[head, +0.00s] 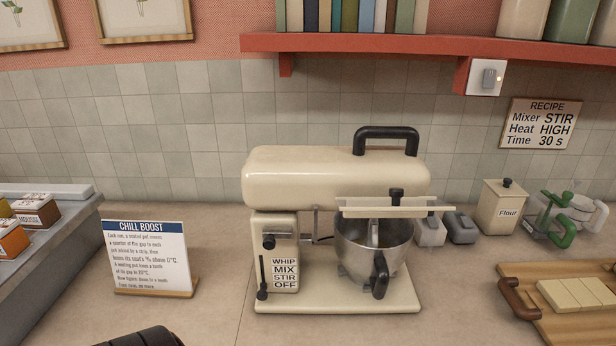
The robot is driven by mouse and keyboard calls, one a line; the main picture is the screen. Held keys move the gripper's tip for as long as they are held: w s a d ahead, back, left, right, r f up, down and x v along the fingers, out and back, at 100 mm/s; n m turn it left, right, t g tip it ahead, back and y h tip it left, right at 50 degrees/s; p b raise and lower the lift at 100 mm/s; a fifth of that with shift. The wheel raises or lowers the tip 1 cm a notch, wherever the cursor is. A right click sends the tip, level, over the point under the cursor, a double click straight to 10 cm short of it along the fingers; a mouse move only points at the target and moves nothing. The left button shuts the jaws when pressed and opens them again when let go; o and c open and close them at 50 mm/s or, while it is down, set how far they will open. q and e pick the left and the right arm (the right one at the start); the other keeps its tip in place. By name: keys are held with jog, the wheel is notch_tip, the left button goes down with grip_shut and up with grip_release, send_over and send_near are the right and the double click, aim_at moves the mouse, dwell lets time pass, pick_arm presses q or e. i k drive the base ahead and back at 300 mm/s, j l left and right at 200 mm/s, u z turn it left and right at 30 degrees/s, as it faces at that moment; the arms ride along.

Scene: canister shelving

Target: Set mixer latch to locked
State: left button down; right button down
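The cream stand mixer (335,178) stands on the counter with its head lowered level over the steel bowl (374,250). A black knob (269,241) sits on the side of its column; I cannot tell for sure that this is the latch, or whether it is locked. Below it a black speed lever (262,280) is low in its slot, beside the WHIP, MIX, STIR, OFF label (285,273), near OFF. A dark ridged shape (145,338) at the bottom edge seems to be part of my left gripper; its fingertips are hidden. My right gripper is not in view.
A CHILL BOOST sign (148,255) stands left of the mixer. A wooden board (535,283) with pale blocks lies at right, and a flour canister (498,207) stands behind. A red shelf (400,45) overhangs the back. The counter in front of the mixer is clear.

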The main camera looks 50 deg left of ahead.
aim_at(268, 234)
jog(key=u, duration=1.7)
